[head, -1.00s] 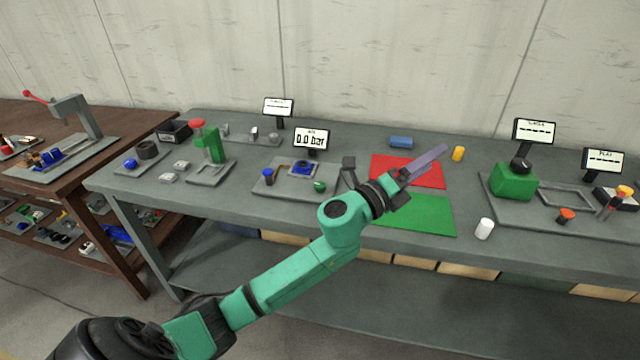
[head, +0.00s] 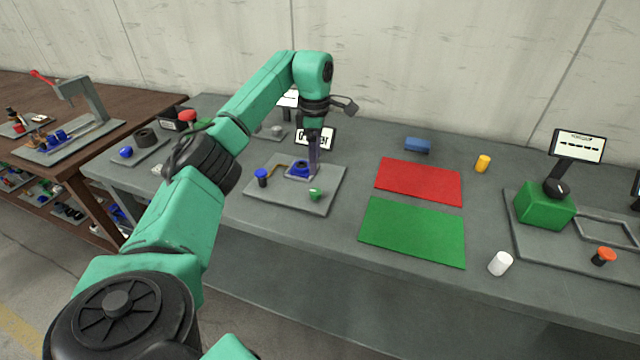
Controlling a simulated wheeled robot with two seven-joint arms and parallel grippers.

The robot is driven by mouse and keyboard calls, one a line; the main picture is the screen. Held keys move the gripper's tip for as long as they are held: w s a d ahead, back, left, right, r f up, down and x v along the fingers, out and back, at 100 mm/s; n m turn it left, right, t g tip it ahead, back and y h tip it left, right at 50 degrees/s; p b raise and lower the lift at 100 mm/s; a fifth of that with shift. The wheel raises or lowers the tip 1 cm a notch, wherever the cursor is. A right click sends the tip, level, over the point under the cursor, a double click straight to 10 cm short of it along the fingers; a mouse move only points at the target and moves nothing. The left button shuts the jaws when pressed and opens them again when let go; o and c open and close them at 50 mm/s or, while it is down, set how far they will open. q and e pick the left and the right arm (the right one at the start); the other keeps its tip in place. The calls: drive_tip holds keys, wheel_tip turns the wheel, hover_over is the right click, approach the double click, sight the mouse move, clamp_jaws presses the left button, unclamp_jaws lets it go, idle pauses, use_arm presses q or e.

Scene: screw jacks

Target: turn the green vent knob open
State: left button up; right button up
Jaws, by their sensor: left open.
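The small green vent knob (head: 315,194) sits near the front right of a grey plate (head: 275,198) on the table. A blue knob (head: 262,176) stands at the plate's left, and a blue square part (head: 298,171) is at its back middle. My left gripper (head: 313,172) points down over the back right of the plate, behind the green knob and close to the blue part. It is open; the gap between its fingers is hard to see from here. I cannot tell whether it touches anything. My right gripper is not in view.
A display (head: 322,137) stands behind the plate, partly hidden by my left arm. Red (head: 420,181) and green (head: 413,231) mats lie to the right. A green block with a black knob (head: 545,205) is farther right. The table between plate and mats is clear.

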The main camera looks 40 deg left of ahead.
use_arm(q)
hover_over(316, 191)
drive_tip(key=s, duration=0.1)
wheel_tip(316, 191, down, 5)
drive_tip(key=shift+s+r+p, duration=0.1)
drive_tip(key=shift+s+p, duration=0.05)
drive_tip(key=shift+p, duration=0.2)
drive_tip(key=f, duration=0.2)
drive_tip(key=shift+w+f, duration=0.35)
drive_tip(key=shift+w, duration=0.05)
drive_tip(key=f, duration=0.1)
drive_tip(key=f+p, duration=0.1)
drive_tip(key=f, duration=0.1)
drive_tip(key=shift+w, duration=0.4)
drive_tip(key=shift+s+f, duration=0.15)
drive_tip(key=shift+f, duration=0.1)
drive_tip(key=shift+s, duration=0.15)
drive_tip(key=shift+c, duration=0.6)
drive_tip(key=c, duration=0.5)
clamp_jaws()
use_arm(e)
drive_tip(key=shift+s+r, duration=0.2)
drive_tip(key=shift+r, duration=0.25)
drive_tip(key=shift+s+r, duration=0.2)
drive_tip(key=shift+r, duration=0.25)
